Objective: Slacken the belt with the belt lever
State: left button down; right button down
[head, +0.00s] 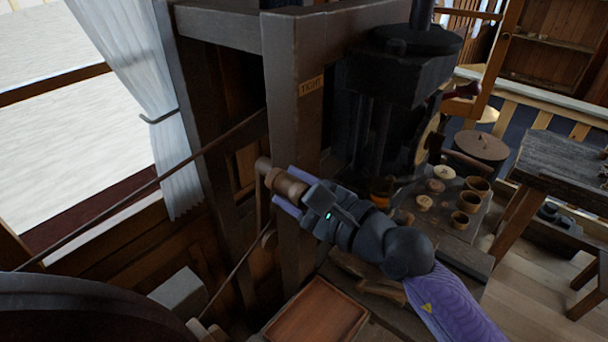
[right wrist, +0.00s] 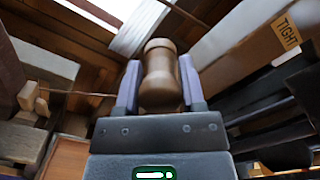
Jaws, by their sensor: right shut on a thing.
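The belt lever (head: 284,183) is a turned wooden handle in front of the upright wooden post, below a label reading TIGHT (head: 311,86). My right gripper (head: 287,196) has its two purple fingers on either side of the handle and is shut on it. In the right wrist view the lever's handle (right wrist: 161,75) sits between the fingers of my right gripper (right wrist: 160,88). The belt (head: 150,187) runs from the dark wheel (head: 85,310) at lower left up to the post. My left gripper is not in view.
A reddish wooden tray (head: 318,312) lies below my right arm. Several small wooden cups (head: 470,200) and spools stand on the bench at right. A dark machine (head: 400,80) rises behind my gripper. A curtained window is at left.

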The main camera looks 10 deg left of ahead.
jog(key=shift+s+a+f+n, duration=0.15)
jog(key=shift+s+f+n, duration=0.1)
jog(key=shift+f+n, duration=0.1)
jog(key=shift+f, duration=0.1)
jog(key=shift+c, duration=1)
grip_release()
jog(key=shift+a, duration=0.1)
jog(key=b+v, duration=0.3)
jog(key=v, duration=0.7)
